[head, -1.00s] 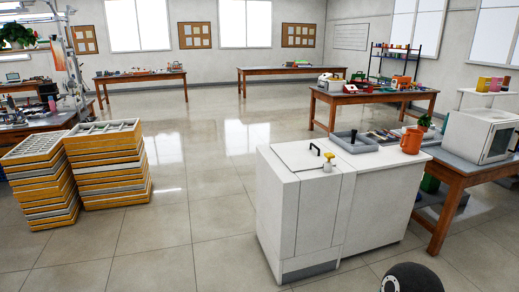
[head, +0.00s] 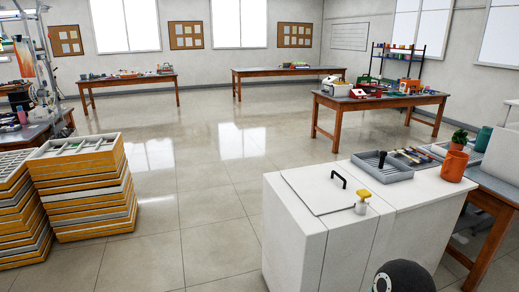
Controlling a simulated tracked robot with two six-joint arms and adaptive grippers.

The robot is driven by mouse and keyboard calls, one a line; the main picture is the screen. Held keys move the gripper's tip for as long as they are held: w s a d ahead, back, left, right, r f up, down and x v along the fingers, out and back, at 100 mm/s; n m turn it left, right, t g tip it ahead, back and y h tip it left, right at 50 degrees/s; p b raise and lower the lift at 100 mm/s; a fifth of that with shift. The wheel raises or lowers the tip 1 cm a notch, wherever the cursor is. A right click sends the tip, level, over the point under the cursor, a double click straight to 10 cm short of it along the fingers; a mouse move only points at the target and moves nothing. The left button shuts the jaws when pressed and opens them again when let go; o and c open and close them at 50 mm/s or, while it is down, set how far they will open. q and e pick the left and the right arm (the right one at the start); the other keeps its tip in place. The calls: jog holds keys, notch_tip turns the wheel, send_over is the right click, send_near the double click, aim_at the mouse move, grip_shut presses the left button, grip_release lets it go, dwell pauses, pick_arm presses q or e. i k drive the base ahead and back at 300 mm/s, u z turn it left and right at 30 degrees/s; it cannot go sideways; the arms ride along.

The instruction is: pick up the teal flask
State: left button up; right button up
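A teal upright object that looks like the flask (head: 484,139) stands at the right, behind the orange mug (head: 453,166) and beside a small potted plant (head: 459,139). Its lower part is partly hidden, and I cannot tell its full shape. Neither of my grippers shows in the head view.
Stacked trays (head: 85,190) stand at the left. The tiled floor (head: 190,215) between is clear.

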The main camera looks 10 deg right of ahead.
aim_at(482, 141)
jog(key=z, duration=0.05)
jog(key=i, duration=6.15)
jog(key=z, duration=0.95)
jog(key=i, duration=0.2)
jog(key=z, duration=1.9)
